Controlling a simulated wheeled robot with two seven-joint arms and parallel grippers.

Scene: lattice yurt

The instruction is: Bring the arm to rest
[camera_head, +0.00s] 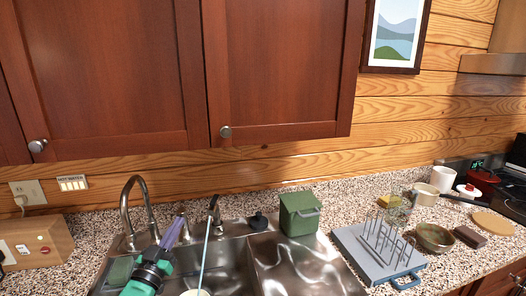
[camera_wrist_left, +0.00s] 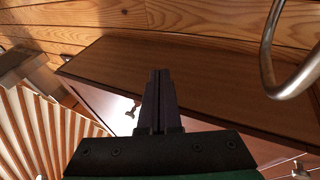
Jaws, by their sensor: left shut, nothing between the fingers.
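My left gripper (camera_head: 178,226) is over the left part of the sink, with its green and black body low and its dark fingers pointing up and to the right. The fingers are shut with nothing between them. In the left wrist view the two dark fingers (camera_wrist_left: 160,74) lie side by side, in front of a brown cabinet. The right gripper is in neither view.
The steel sink (camera_head: 308,268) has a curved faucet (camera_head: 127,198) close to my gripper. A blue stick (camera_head: 205,252) stands in it. A green box (camera_head: 299,214) and a dish rack (camera_head: 375,262) are to the right. Wooden cabinets (camera_head: 280,65) hang above.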

